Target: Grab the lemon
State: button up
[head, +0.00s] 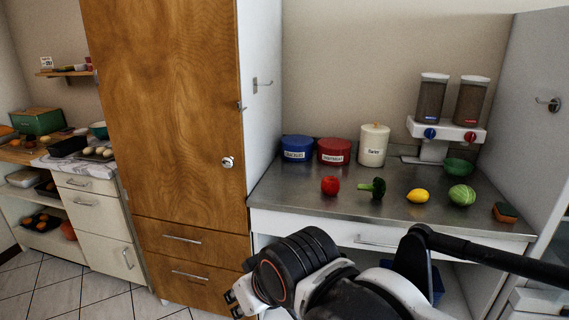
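The yellow lemon (418,196) lies on the metal counter (300,191), between the green broccoli (374,188) and a round green cabbage-like vegetable (461,195). My gripper (238,303) shows only in part at the lower left of my arm, in front of the wooden cabinet and below counter height. It is well to the left of the lemon and apart from it. Most of the gripper is hidden behind my arm, so its opening is unclear.
A red tomato-like item (330,186) sits left of the broccoli. A sponge (504,212) lies at the right. Blue (297,149), red (334,151) and cream (374,145) canisters, a dispenser (446,128) and a green bowl (457,166) stand behind. The tall wooden cabinet (170,110) borders the counter's left.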

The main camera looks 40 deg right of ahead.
aim_at(417, 196)
jog(key=i+j, duration=0.1)
jog(key=i, duration=0.95)
jog(key=i+j+z, duration=0.1)
jog(key=z, duration=0.35)
jog(key=i+j+z, duration=0.15)
jog(key=z, duration=0.3)
jog(key=i+j+z, duration=0.15)
jog(key=z, duration=0.3)
jog(key=i+j+z, duration=0.1)
jog(key=z, duration=0.35)
jog(key=j+z, duration=0.1)
jog(key=z, duration=0.35)
jog(key=i+j+z, duration=0.1)
jog(key=z, duration=0.3)
jog(key=j+z, duration=0.25)
jog(key=z, duration=0.2)
jog(key=j+z, duration=0.15)
jog(key=z, duration=0.3)
jog(key=j+z, duration=0.15)
jog(key=z, duration=0.3)
